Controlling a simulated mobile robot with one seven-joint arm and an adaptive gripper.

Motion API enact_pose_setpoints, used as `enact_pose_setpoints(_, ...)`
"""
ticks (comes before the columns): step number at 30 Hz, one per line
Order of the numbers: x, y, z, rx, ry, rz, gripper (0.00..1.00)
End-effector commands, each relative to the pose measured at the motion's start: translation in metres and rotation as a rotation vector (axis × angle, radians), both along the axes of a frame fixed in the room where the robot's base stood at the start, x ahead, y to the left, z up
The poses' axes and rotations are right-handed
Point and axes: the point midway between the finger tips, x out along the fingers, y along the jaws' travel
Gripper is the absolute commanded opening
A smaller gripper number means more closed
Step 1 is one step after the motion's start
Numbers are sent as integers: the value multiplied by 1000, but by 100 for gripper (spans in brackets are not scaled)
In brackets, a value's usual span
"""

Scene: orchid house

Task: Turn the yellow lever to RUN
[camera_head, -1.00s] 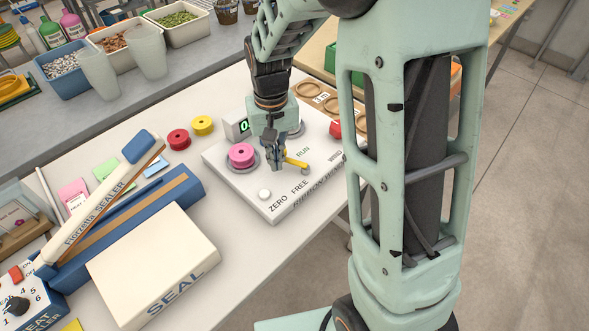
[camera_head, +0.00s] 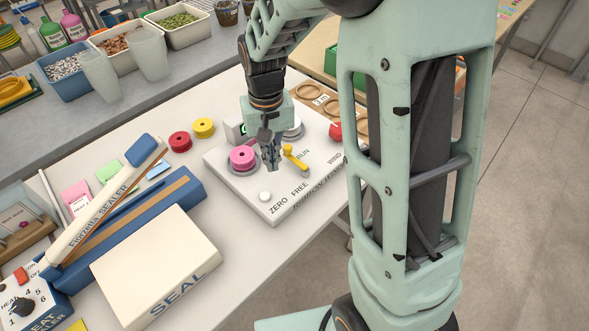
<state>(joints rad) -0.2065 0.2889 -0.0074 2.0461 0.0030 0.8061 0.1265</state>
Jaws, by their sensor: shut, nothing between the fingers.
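The yellow lever (camera_head: 296,158) is on top of the white ribbon machine (camera_head: 275,195). It slants from upper left to lower right, close beside the printed word RUN (camera_head: 303,153). The words ZERO, FREE and WIND are also printed on the top. My gripper (camera_head: 271,167) is shut and empty, pointing down over the machine. It is just left of the lever, with a small gap in the picture. Its height above the panel is hard to tell.
A pink spool (camera_head: 242,155) sits on the machine left of my gripper, with a white button (camera_head: 265,196) in front. A red knob or spool (camera_head: 336,130) is at the right. The blue sealer (camera_head: 150,215) and a SEAL box (camera_head: 155,262) lie to the left.

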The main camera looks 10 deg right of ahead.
Motion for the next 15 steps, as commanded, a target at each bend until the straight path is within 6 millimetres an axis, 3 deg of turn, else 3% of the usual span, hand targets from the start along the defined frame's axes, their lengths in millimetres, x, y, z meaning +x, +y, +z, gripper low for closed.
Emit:
enact_pose_setpoints(1, 0, 0, 10, 0, -1, 0, 0)
enact_pose_setpoints(15, 0, 0, 57, 0, -1, 0, 0)
